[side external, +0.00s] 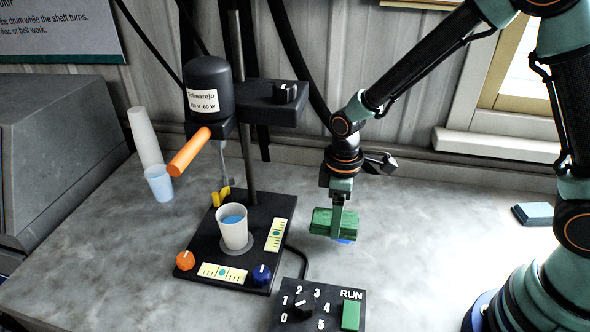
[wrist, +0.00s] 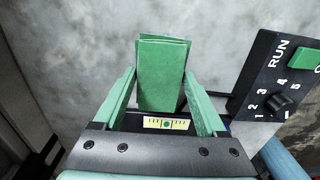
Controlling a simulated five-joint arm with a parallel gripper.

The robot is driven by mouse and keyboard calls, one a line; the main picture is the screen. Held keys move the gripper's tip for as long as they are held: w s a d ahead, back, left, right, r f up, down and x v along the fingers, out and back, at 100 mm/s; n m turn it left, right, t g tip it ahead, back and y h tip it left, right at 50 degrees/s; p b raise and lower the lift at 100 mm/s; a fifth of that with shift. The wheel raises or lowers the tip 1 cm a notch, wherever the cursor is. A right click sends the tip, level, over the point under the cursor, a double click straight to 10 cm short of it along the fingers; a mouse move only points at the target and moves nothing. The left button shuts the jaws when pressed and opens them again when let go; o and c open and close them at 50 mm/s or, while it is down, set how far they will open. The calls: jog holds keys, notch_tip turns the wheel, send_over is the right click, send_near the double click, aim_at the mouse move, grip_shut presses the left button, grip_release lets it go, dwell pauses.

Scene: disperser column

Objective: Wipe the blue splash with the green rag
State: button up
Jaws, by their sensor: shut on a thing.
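The green rag (side external: 322,221) is a folded block held in my gripper (side external: 340,222), just over the counter to the right of the disperser base. In the wrist view the rag (wrist: 162,75) stands between the two green fingers of my gripper (wrist: 160,95). A small part of the blue splash (side external: 345,240) shows at the rag's lower right edge; the rag and gripper hide the rest. I cannot tell whether the rag touches the counter.
The disperser base (side external: 205,262) carries a white cup (side external: 233,233) with blue liquid, below the motor head (side external: 208,90). A control box (side external: 320,308) with a green RUN button stands in front. A blue-grey block (side external: 533,214) lies at right. The counter between is clear.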

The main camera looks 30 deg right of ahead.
aim_at(355, 220)
notch_tip(355, 220, down, 4)
jog(key=shift+r, duration=0.25)
jog(key=shift+s+d+f, duration=0.15)
jog(key=shift+s+d, duration=1.2)
jog(key=shift+w+a, duration=1.4)
jog(key=shift+a, duration=0.05)
jog(key=shift+d+r, duration=0.1)
jog(key=shift+r, duration=4)
jog(key=shift+f, duration=0.1)
